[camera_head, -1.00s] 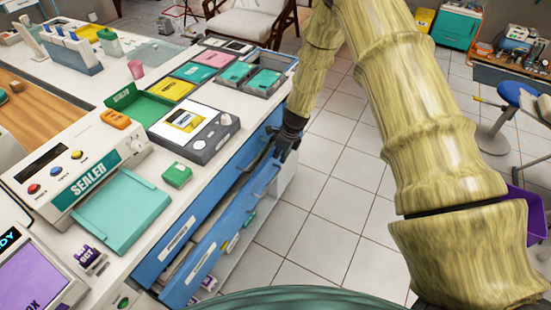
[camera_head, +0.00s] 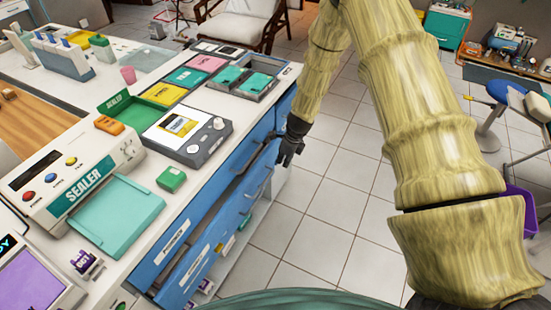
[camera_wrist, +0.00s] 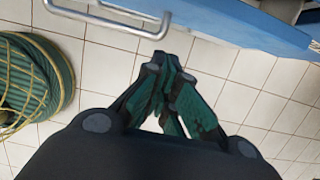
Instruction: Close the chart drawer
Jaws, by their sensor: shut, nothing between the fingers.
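A blue drawer (camera_head: 215,238) with a white label and a metal handle stands partly out from the blue cabinet side, with a narrow gap behind its front showing pale contents. The label is too small to read. Another blue labelled front (camera_head: 195,218) is above it. My gripper (camera_head: 287,160) hangs just off the drawers' far right end, over the floor. In the wrist view its dark green fingertips (camera_wrist: 162,60) are together and empty. There a blue front (camera_wrist: 250,25) and a silver handle (camera_wrist: 110,20) show beyond the fingers; contact is not visible.
The counter above holds a sealer (camera_head: 75,175), a teal tray (camera_head: 115,215), a grey device (camera_head: 188,133) and several coloured boxes. An open shelf (camera_head: 225,265) lies below the drawers. Tiled floor (camera_head: 325,215) is clear to the right; a purple bin (camera_head: 520,205) stands farther right.

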